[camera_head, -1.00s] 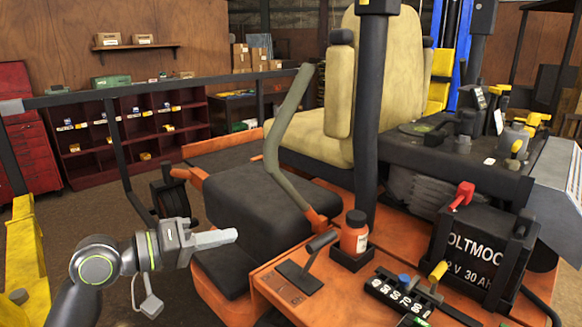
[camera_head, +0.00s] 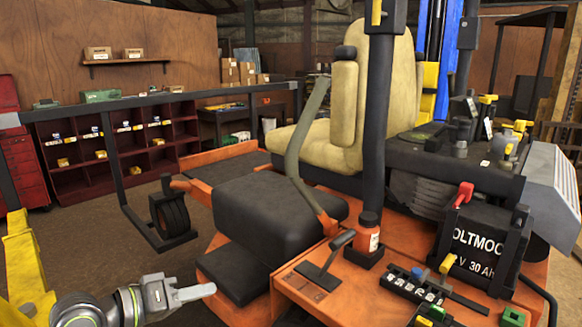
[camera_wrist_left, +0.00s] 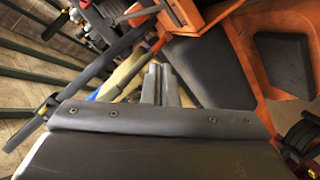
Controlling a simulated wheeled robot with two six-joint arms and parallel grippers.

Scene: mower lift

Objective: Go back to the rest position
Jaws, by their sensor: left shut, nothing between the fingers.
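My left gripper (camera_head: 194,293) is low at the lower left of the head view, in front of the orange mower's black footrest (camera_head: 233,277). Its fingers are together with nothing between them, and they point right. In the left wrist view the closed fingers (camera_wrist_left: 160,84) stand in the middle, with the mower's orange and black parts beyond. The mower (camera_head: 300,280) fills the centre and right of the head view, with a beige seat (camera_head: 385,95). My right gripper is not in view.
A black battery (camera_head: 475,250) and an orange bottle (camera_head: 367,235) stand on the mower. A yellow post (camera_head: 25,260) is at the left edge. Red shelving (camera_head: 110,170) stands behind, with open floor before it.

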